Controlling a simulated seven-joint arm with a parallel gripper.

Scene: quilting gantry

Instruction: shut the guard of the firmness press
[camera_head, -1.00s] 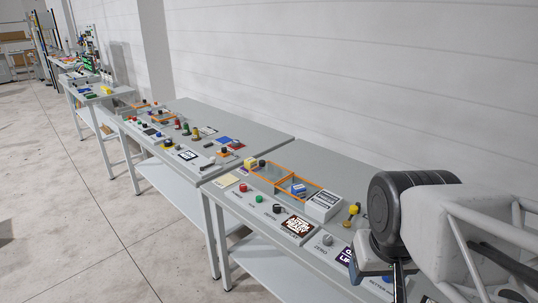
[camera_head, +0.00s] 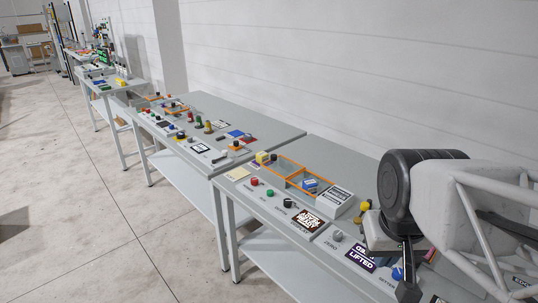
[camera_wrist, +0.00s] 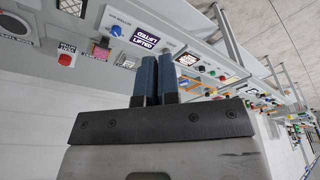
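In the head view, a low see-through box with orange edges (camera_head: 287,164) stands on the near bench, beside a dark display with white lettering (camera_head: 307,221); I take this to be the firmness press and its guard. A blue block (camera_head: 310,183) sits at the box's right part, and a dark knob (camera_head: 273,157) is at its far left end. Whether the guard is fully open I cannot tell. My gripper (camera_wrist: 157,62) shows two blue-grey fingers side by side, seemingly closed with nothing between them. It is to the right of the box, apart from it.
Red (camera_head: 254,181) and green (camera_head: 270,193) buttons stand before the box. A white labelled block (camera_head: 327,202) and a yellow-topped lever (camera_head: 365,206) lie between it and my arm. A purple "LIFTED" display (camera_head: 359,257) is near my arm. Floor left of the benches is clear.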

